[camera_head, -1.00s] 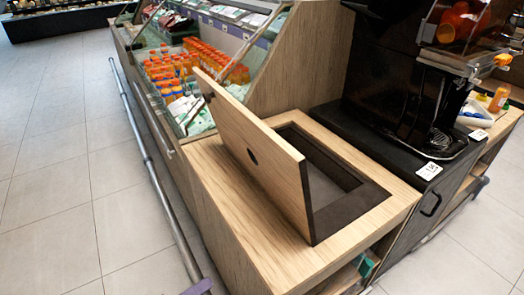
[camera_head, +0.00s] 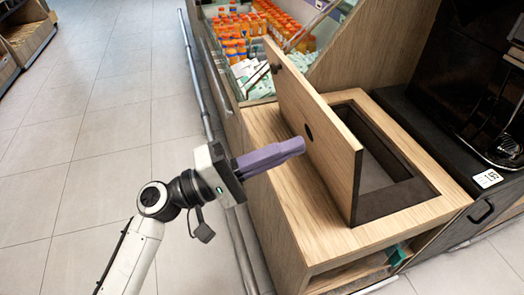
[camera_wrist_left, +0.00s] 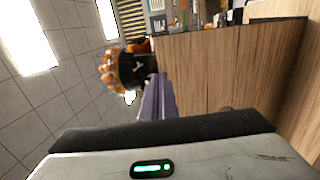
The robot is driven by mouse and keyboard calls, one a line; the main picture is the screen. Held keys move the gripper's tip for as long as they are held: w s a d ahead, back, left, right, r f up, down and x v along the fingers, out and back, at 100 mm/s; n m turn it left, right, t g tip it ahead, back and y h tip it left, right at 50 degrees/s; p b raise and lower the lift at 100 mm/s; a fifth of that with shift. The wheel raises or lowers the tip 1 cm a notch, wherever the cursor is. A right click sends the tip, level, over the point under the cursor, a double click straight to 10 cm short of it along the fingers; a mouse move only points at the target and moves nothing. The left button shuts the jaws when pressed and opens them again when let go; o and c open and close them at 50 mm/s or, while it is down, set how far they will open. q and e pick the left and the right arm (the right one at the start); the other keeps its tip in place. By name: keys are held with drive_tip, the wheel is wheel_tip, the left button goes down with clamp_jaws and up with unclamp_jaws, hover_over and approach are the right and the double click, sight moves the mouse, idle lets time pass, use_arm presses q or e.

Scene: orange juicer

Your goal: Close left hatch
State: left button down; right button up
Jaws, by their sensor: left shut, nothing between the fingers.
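The hatch (camera_head: 318,128) is a wooden lid standing open, tilted up from the left side of a dark-lined opening (camera_head: 385,175) in the wooden counter (camera_head: 270,125). My left gripper (camera_head: 300,145), with purple fingers, is shut and empty. Its tips are just left of the hatch's outer face, near the hole; I cannot tell whether they touch. In the left wrist view the purple fingers (camera_wrist_left: 157,98) point at a large wood surface (camera_wrist_left: 225,75), likely the hatch. My right gripper is not in view.
A black juicer stand (camera_head: 460,100) is right of the counter, with a price tag (camera_head: 487,179). A chilled display with orange bottles (camera_head: 240,30) is behind. A metal rail (camera_head: 195,75) runs along the left side. The tiled floor (camera_head: 100,120) at left is clear.

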sight(336, 129)
use_arm(q)
drive_tip(key=p+x, duration=0.1)
drive_tip(key=x, duration=0.5)
drive_tip(key=shift+w+d, duration=0.1)
drive_tip(key=shift+w, duration=0.05)
